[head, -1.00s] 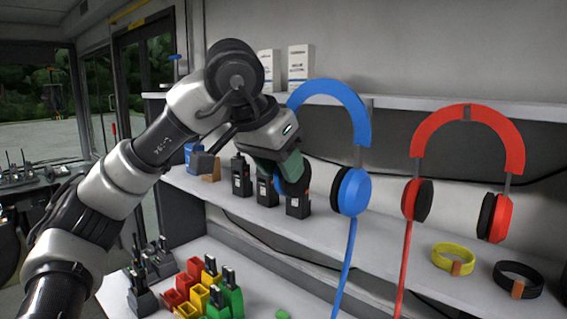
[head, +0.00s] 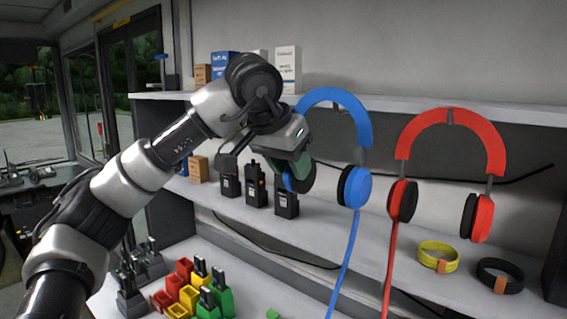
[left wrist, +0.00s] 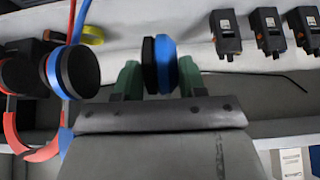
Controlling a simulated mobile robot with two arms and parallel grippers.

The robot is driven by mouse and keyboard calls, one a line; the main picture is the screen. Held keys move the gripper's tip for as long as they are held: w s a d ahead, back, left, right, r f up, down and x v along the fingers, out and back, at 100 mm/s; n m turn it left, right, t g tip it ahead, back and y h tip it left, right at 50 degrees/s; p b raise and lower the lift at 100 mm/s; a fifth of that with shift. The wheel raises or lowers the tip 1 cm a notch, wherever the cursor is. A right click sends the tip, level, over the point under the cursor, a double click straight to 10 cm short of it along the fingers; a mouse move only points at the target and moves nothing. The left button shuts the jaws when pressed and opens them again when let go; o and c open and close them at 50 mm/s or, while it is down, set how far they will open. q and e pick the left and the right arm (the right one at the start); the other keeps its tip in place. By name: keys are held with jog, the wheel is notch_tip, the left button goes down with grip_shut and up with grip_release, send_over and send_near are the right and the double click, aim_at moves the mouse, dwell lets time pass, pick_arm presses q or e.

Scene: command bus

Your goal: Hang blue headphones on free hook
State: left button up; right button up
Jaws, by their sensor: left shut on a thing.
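The blue headphones (head: 361,125) are upright below the upper shelf's front edge, with a blue cable hanging down. My left gripper (head: 297,168) is shut on their left ear cup. The left wrist view shows that cup (left wrist: 165,62) between the green fingertips (left wrist: 158,78), and the other cup (left wrist: 72,72) further left. Red headphones (head: 490,143) hang to the right, with a small dark hook (head: 450,116) at the top of their band. I cannot clearly make out a free hook. Whether the blue band touches any hook cannot be told. My right gripper is not in view.
The upper shelf (head: 420,107) carries several boxes. The lower shelf (head: 370,245) holds black radios (head: 257,187), a yellow band (head: 438,256) and a black band (head: 500,275). Red, yellow and green holders (head: 192,290) stand lower down. A gap separates the two headphones.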

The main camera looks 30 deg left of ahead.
pick_arm(q)
jog(key=shift+w+d+f+p, duration=0.15)
jog(key=shift+w+p, duration=0.1)
jog(key=shift+w, duration=0.75)
jog(key=shift+w+d+r+p, duration=0.1)
jog(key=shift+w+d+p, duration=0.1)
jog(key=shift+w, duration=0.8)
jog(key=shift+x, duration=0.8)
jog(key=shift+w+f, duration=0.2)
jog(key=shift+f, duration=0.2)
jog(key=o, duration=0.7)
jog(key=shift+o, duration=0.2)
